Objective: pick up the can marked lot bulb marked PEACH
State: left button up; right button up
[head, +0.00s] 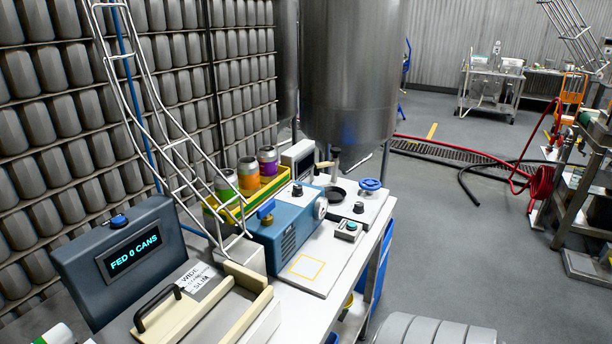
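Three cans stand upright in a yellow tray (262,196) on the bench, behind the blue machine. The left can has a green band (225,184), the middle can an orange band (248,176), and the right can a purple band (267,160). Their markings are too small to read, so I cannot tell which one says PEACH. Neither of my grippers is in view.
A blue machine (288,226) stands in front of the tray. A display box reading "FED 0 CANS" (120,255) and a black-handled cream fixture (190,312) are at left. A wire chute (150,110) rises left of the tray. A steel tank (350,70) hangs behind. Open floor (450,240) lies right.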

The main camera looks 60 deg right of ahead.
aim_at(247, 167)
jog(key=k+z, duration=0.1)
jog(key=z, duration=0.85)
jog(key=k+l+z, duration=0.1)
jog(key=z, duration=0.4)
